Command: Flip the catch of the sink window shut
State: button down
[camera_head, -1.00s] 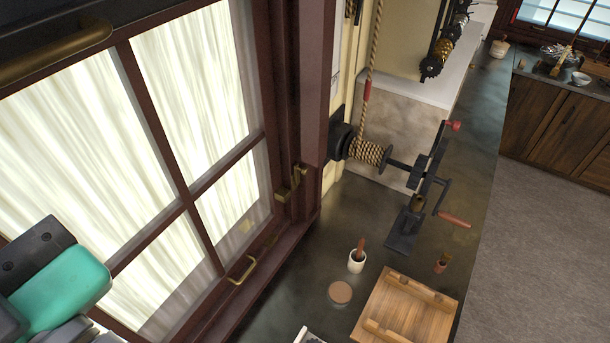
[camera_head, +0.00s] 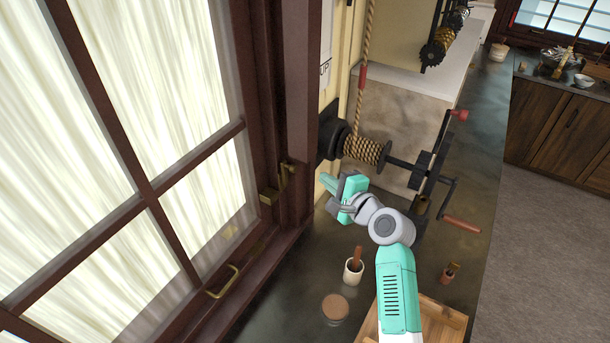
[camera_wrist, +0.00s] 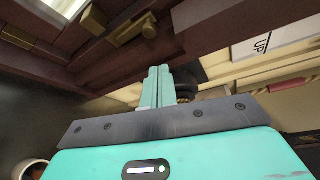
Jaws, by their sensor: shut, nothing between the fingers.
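The brass catch (camera_head: 282,183) of the sink window sits on the dark red frame, at the right side of the window (camera_head: 190,190). It shows as a brass lever and plate in the wrist view (camera_wrist: 131,29), above and left of my fingers. My gripper (camera_head: 324,181) is right of the catch in the head view, apart from it, with its fingers pointing left toward the frame. In the wrist view my two green fingers (camera_wrist: 158,76) are together with nothing between them.
A rope drum (camera_head: 365,150) with a crank stands just behind my gripper, its rope running up. A white cup (camera_head: 353,271), a round lid (camera_head: 335,307) and a wooden tray (camera_head: 445,318) are on the dark counter below. A brass pull (camera_head: 224,281) is on the lower sash.

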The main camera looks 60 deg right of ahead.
jog(key=shift+s+d+f+m, duration=0.6)
jog(key=shift+s+d+f, duration=0.25)
jog(key=shift+f, duration=0.2)
jog(key=shift+w, duration=0.1)
jog(key=w+d+p, duration=0.1)
jog(key=w, duration=0.8)
jog(key=shift+f, duration=0.15)
jog(key=shift+w+f, duration=0.1)
jog(key=shift+w, duration=0.05)
jog(key=shift+a+n+b, duration=0.2)
jog(key=shift+n+b, duration=0.1)
jog(key=shift+b, duration=0.35)
